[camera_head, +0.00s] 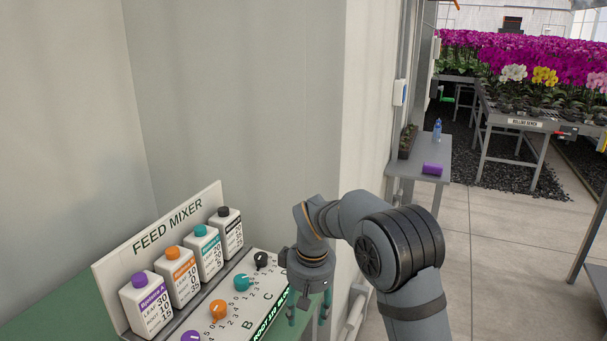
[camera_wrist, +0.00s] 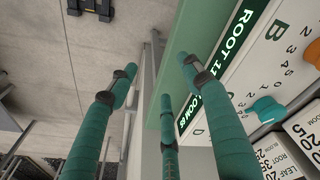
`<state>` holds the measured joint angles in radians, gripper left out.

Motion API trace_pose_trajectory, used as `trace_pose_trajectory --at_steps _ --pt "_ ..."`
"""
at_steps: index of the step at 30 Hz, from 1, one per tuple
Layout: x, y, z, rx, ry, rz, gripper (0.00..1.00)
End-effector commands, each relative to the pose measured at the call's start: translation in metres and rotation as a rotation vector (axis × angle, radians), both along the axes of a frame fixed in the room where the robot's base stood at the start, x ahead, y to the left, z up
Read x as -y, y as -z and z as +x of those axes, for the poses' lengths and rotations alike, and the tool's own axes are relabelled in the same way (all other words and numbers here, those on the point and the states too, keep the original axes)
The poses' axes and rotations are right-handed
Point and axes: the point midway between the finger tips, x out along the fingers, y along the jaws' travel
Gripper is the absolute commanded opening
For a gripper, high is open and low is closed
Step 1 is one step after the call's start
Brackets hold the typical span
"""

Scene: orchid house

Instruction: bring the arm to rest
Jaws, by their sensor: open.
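My gripper (camera_head: 308,305) points down at the right end of the feed mixer panel (camera_head: 200,325) in the head view, and my arm partly hides that end. In the wrist view my gripper (camera_wrist: 160,95) shows its teal fingers spread apart, with nothing between them. Below the fingers are the green bench edge (camera_wrist: 185,55) and the floor beside it. The panel's lit display (camera_wrist: 215,70) shows right of the fingers, partly covered by one of them. I cannot tell the exact height of the fingertips above the bench.
Several labelled bottles (camera_head: 182,277) with coloured caps stand behind orange (camera_head: 218,309), teal and black knobs. A wall corner (camera_head: 345,120) rises behind my arm. A grey side table (camera_head: 436,160) holds a purple item (camera_head: 432,169) and a blue bottle (camera_head: 437,130). Tiled floor (camera_head: 480,250) is open at right.

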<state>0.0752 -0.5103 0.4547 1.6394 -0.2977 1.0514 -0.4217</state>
Motion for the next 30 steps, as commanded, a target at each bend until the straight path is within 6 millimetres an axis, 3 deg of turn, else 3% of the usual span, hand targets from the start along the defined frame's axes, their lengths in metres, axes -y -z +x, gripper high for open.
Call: trace_pose_trajectory --at_steps 1,7,22,30 --pt "0.006 0.009 0.001 0.003 0.02 0.003 0.49" --pt "0.021 0.016 0.004 0.008 0.072 0.009 0.49" --pt "0.024 0.017 0.004 0.006 0.084 0.011 0.49" --pt "0.026 0.03 -0.018 -0.041 0.096 0.009 0.49"
